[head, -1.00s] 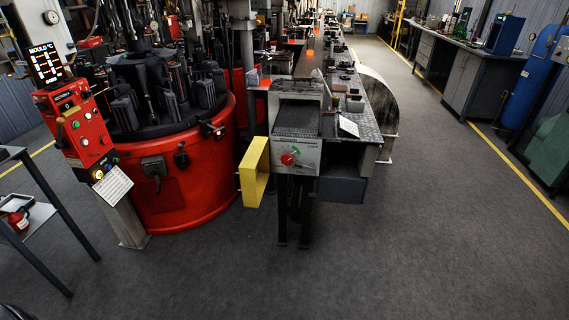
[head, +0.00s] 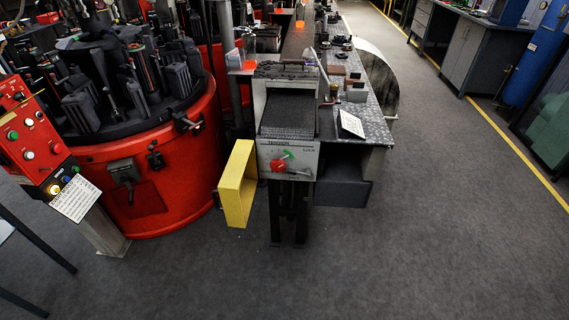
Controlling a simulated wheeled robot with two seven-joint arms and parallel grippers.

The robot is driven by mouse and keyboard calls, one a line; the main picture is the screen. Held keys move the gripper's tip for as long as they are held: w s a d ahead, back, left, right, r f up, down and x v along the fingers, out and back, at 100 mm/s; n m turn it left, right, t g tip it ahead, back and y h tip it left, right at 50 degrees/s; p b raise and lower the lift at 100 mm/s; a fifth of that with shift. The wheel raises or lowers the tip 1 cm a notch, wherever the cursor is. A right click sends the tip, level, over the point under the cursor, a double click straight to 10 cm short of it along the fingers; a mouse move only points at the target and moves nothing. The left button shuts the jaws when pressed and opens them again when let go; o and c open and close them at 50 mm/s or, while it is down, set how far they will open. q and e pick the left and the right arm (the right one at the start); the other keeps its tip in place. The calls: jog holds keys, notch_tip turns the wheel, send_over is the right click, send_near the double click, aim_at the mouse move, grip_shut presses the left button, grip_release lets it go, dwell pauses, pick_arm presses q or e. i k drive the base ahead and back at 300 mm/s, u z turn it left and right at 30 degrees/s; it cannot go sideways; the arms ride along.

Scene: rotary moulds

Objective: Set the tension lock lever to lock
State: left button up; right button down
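The tension panel (head: 268,160) is a light grey plate on the near end of the conveyor, with lettering along its top edge and "LOCK" at its upper right. On it are a red round knob (head: 278,166) and a green part (head: 289,155) to its upper right. A small lever (head: 297,171) seems to point to the lower right; its exact setting is too small to tell. Neither of my grippers shows in the head view.
A yellow open frame (head: 226,185) stands left of the panel. The red rotary mould machine (head: 190,165) and its red control box (head: 30,140) are at the left. A metal worktop (head: 372,125) runs back on the right. The grey floor in front is clear.

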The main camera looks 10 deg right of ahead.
aim_at(290, 172)
jog(key=u, duration=0.05)
jog(key=i, duration=0.85)
jog(key=z, duration=1.7)
